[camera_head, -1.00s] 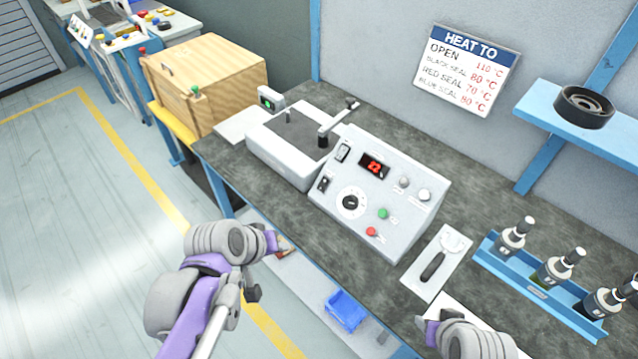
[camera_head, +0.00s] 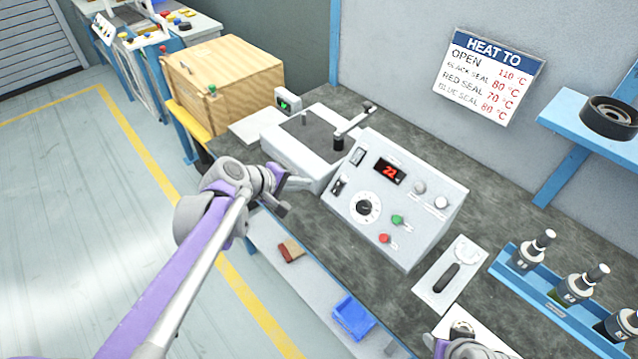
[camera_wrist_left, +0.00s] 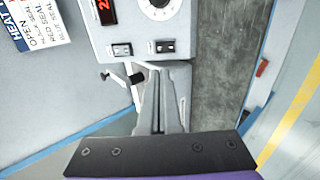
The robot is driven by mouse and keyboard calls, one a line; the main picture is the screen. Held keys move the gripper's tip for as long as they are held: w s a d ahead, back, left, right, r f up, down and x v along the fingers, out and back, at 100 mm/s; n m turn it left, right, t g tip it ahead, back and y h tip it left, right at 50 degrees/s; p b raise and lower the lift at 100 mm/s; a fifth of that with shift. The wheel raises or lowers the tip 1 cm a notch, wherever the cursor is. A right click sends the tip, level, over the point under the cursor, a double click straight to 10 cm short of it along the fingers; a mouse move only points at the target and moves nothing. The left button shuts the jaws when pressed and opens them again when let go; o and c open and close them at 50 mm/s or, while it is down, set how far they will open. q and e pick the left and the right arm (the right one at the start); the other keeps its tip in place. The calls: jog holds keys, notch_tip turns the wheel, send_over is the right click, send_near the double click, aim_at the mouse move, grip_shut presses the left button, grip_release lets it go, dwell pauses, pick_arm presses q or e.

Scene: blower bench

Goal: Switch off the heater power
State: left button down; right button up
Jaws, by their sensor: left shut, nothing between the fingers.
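The grey heater control box (camera_head: 400,215) stands on the bench with a lit red display (camera_head: 389,171), a dial (camera_head: 364,207), a green button (camera_head: 397,220) and a red button (camera_head: 384,238). My right gripper (camera_head: 440,346) is partly cut off.
A white-grey heater unit (camera_head: 300,145) with a lever stands behind and left of the box. A tool on a white plate (camera_head: 447,277) and a blue rack (camera_head: 545,300) of bottle-like parts are to the right. A blue bin (camera_head: 353,317) sits on the lower shelf.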

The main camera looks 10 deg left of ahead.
aim_at(339, 184)
pick_arm(q)
jog(key=x, duration=1.3)
jog(key=shift+w+f, duration=0.1)
jog(key=shift+f, duration=0.05)
pick_arm(e)
jog(key=shift+f, duration=0.25)
pick_arm(q)
jog(key=shift+w+d+f+b, duration=0.15)
jog(key=shift+w+d+b, duration=0.05)
jog(key=shift+b, duration=0.25)
pick_arm(e)
jog(key=shift+f, duration=0.25)
pick_arm(q)
jog(key=shift+s, duration=0.1)
pick_arm(e)
jog(key=shift+s+r, duration=0.1)
jog(key=shift+s, duration=0.05)
pick_arm(q)
jog(key=shift+r, duration=0.2)
pick_arm(e)
jog(key=shift+r, duration=0.1)
